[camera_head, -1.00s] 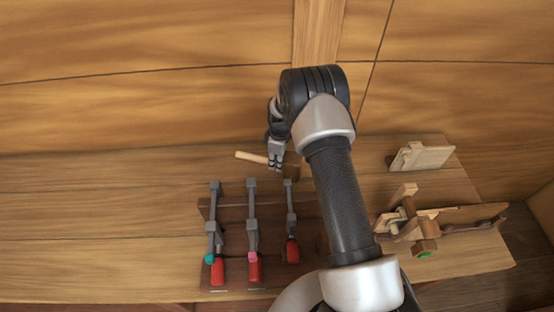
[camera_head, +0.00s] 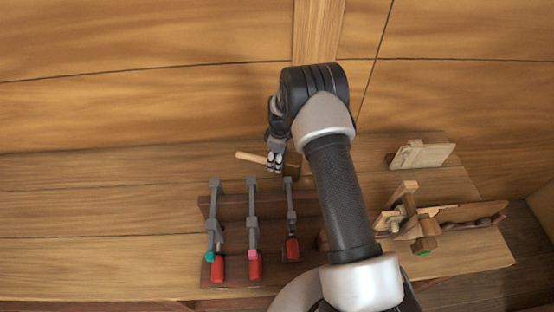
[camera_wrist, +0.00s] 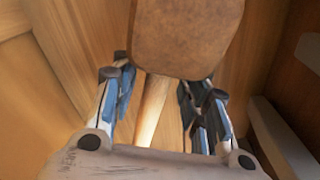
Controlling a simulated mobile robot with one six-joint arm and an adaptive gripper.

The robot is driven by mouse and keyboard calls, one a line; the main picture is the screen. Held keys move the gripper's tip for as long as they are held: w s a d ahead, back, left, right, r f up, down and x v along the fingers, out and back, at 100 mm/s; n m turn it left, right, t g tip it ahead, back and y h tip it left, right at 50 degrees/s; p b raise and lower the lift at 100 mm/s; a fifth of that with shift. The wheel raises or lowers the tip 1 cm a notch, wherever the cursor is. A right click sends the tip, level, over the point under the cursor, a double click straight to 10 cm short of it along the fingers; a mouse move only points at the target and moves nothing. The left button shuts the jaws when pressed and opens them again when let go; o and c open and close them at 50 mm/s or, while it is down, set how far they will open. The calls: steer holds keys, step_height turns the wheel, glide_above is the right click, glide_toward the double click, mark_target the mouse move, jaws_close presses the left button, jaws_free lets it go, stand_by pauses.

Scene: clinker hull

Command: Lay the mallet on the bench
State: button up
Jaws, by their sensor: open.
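The mallet has a pale wooden handle (camera_head: 249,157) and a brown head (camera_head: 292,172). In the head view it appears to lie at the back of the wooden bench (camera_head: 100,205), handle pointing left. My gripper (camera_head: 275,163) is over it, fingers down and open, on either side of the handle near the head. In the wrist view the mallet's head (camera_wrist: 187,38) fills the top middle, and the handle (camera_wrist: 152,108) runs between the spread fingers without visible grip. My arm hides part of the bench to the right of the mallet's head.
Several clamps with red handles, such as the left one (camera_head: 216,230), lie on a dark rack (camera_head: 235,209) in front of the mallet. A wooden plane-like tool (camera_head: 408,215) and a pale wooden block (camera_head: 421,155) are at the right. The left bench is clear.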

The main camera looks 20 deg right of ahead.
step_height(320, 180, up, 12)
steer(key=shift+s+d, duration=0.15)
steer(key=shift+d, duration=0.15)
stand_by(0.8)
